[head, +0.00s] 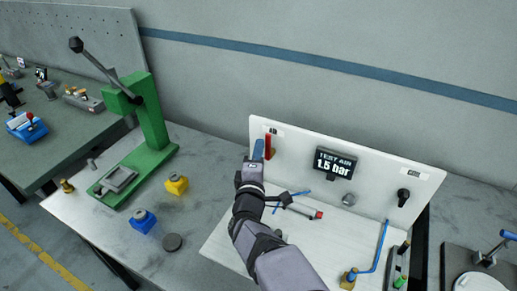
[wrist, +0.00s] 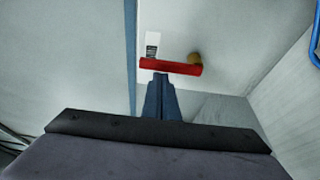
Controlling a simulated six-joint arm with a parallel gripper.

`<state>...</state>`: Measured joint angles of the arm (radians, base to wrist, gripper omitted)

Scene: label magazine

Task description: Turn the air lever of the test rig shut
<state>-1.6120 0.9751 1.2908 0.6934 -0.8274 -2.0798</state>
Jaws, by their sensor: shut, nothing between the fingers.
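The air lever (head: 268,146) is a red bar on the left part of the test rig's white back panel (head: 310,140). It stands upright in the head view. In the wrist view the red lever (wrist: 171,66) lies across the picture, with a brass pivot (wrist: 194,58) near its right end. My gripper (head: 259,148) is shut and empty, with blue fingers just left of the lever. In the wrist view its closed fingertips (wrist: 161,76) are right at the lever; I cannot tell whether they touch. A dark display (head: 335,163) reads "TEST AIR 1.5 bar".
A black knob (head: 403,195) and a round grey fitting (head: 348,199) are on the panel. A red-tipped tool (head: 304,211) and a blue hose (head: 381,250) are on the rig's base. A green press (head: 150,130) and a yellow block (head: 176,184) stand to the left.

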